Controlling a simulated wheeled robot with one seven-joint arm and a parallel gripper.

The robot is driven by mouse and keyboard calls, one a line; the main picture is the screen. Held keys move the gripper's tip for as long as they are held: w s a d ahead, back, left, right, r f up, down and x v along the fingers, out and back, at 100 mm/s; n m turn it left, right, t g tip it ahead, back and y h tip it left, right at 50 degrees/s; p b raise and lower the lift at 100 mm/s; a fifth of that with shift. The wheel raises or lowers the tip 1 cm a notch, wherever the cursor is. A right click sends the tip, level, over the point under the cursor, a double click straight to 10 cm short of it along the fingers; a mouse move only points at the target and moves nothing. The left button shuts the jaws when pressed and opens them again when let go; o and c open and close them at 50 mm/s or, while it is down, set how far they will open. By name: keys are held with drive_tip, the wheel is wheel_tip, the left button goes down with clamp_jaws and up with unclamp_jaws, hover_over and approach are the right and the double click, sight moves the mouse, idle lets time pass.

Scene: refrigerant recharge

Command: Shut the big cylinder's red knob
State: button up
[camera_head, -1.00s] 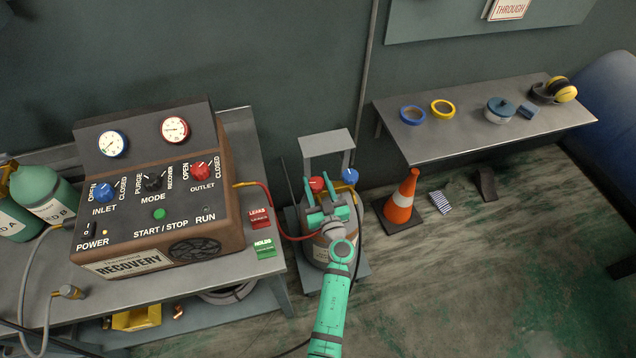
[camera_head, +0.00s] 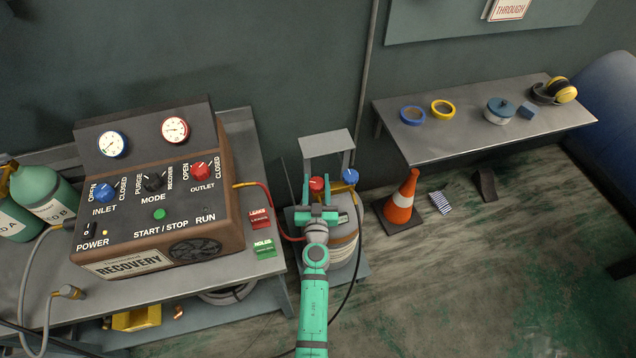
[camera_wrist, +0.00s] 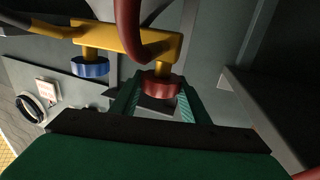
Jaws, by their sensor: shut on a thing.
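The big cylinder (camera_head: 345,243) stands on a hand cart beside the bench, partly hidden behind my arm. Its red knob (camera_head: 316,184) is at the upper left of the cylinder, and its blue knob (camera_head: 350,176) is to the right. In the wrist view the red knob (camera_wrist: 161,86) hangs from a yellow valve block (camera_wrist: 125,41), with the blue knob (camera_wrist: 90,67) to its left. My gripper (camera_head: 318,187) is at the red knob, with its fingers on both sides of it, shut on it. The exact contact is partly hidden in the wrist view.
A red hose (camera_head: 270,205) runs from the recovery machine (camera_head: 160,200) toward the cylinder. A dark hose hangs at the cylinder's right. An orange cone (camera_head: 401,197) stands on the floor to the right. The cart's upright frame (camera_head: 327,143) rises behind the knobs.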

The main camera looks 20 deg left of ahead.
drive_tip(key=shift+d, duration=0.1)
drive_tip(key=o, duration=1.1)
drive_tip(key=shift+c, duration=0.2)
drive_tip(key=v, duration=1.1)
drive_tip(key=shift+w, duration=0.1)
